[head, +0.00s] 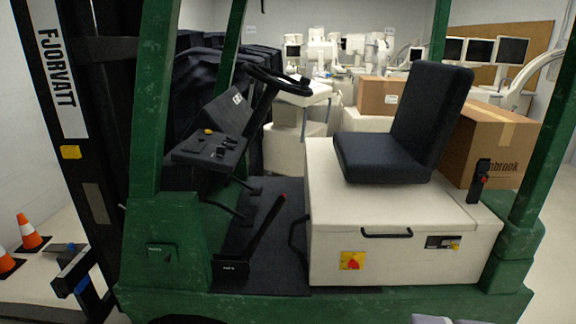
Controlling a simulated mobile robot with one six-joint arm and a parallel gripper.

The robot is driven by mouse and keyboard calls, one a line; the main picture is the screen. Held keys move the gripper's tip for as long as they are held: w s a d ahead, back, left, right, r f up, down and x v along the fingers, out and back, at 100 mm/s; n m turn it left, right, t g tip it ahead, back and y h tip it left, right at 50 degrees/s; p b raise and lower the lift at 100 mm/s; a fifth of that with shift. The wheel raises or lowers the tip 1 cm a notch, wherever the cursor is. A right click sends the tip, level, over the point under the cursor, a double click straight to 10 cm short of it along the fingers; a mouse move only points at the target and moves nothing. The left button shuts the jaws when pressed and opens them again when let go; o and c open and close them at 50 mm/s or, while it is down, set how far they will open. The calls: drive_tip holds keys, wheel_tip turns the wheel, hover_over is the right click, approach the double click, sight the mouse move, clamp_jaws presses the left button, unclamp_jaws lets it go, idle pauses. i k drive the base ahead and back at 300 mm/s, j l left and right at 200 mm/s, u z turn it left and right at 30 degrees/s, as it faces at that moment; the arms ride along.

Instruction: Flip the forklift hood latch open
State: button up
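The forklift's hood (340,205) is a cream box under the dark seat (400,140), and it looks closed. A black grab handle (387,233) is on its near upper edge. To the right of the handle is a small dark plate with a yellow piece (454,245), which may be the latch. A yellow plate with a red knob (352,261) is lower left on the same face. A black upright lever with a red part (482,180) stands at the hood's right end. Which part is the latch is not certain.
Green posts (150,110) frame the cab at both sides. The steering wheel (275,78), console (208,148) and a slanted black lever (252,240) are left of the hood. A cardboard box (490,145) is behind it. Orange cones (30,233) stand at far left.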

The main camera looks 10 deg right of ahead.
sight(455, 243)
drive_tip(key=z, duration=1.35)
drive_tip(key=i+l, duration=0.2)
drive_tip(key=i, duration=0.2)
drive_tip(key=i+l+z, duration=0.15)
drive_tip(key=i, duration=0.25)
drive_tip(key=i+l, duration=0.2)
drive_tip(key=i, duration=0.25)
